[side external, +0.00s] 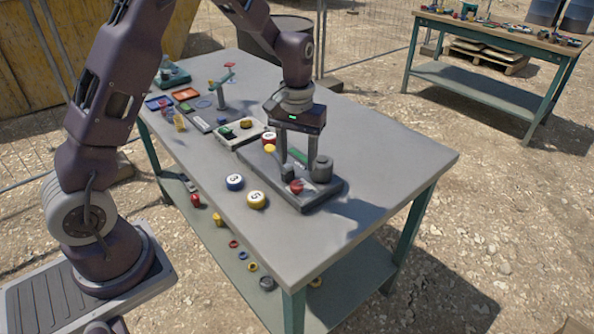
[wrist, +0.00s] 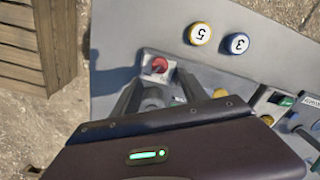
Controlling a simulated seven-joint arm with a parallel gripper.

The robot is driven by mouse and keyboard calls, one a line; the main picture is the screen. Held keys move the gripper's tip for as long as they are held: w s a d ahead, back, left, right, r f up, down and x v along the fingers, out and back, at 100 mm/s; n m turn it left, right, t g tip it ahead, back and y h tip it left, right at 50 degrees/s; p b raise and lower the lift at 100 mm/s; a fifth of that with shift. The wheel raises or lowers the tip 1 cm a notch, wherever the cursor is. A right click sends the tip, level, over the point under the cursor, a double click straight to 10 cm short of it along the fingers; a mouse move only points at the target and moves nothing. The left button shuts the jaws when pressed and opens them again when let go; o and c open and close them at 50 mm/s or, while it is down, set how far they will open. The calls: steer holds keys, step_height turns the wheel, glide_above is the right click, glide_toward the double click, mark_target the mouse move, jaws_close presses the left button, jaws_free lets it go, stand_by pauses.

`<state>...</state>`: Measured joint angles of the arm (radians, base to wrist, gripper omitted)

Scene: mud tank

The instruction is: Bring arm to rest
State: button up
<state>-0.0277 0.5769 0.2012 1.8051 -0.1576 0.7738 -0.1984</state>
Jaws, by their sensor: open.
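My gripper (side external: 302,168) points down over the dark grey panel (side external: 322,199) on the grey table (side external: 385,160). Its two fingers are apart and I see nothing held between them. The panel carries a red knob (side external: 296,187) and a grey cylinder (side external: 322,168) close to the fingertips. I cannot tell whether the fingers touch the panel parts. In the wrist view, the gripper's dark body covers the lower middle, and the red knob (wrist: 159,65) shows beyond the fingers.
A blue piece marked 3 (side external: 235,182) and a yellow piece marked 5 (side external: 257,200) lie left of the panel. The table's right side is bare.

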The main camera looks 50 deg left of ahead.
steer(key=shift+r, duration=0.25)
steer(key=shift+r, duration=0.15)
steer(key=s+d+r+m+t, duration=0.2)
steer(key=s+d+r, duration=0.1)
steer(key=s+r, duration=0.35)
steer(key=s+d+r+m+t, duration=0.1)
steer(key=s+d+r, duration=0.1)
steer(key=s+r, duration=0.5)
steer(key=s+d+r+m+t, duration=0.1)
steer(key=s+r+m+t, duration=0.1)
steer(key=s, duration=1)
steer(key=shift+d+m+t, duration=0.3)
steer(key=shift+m, duration=0.1)
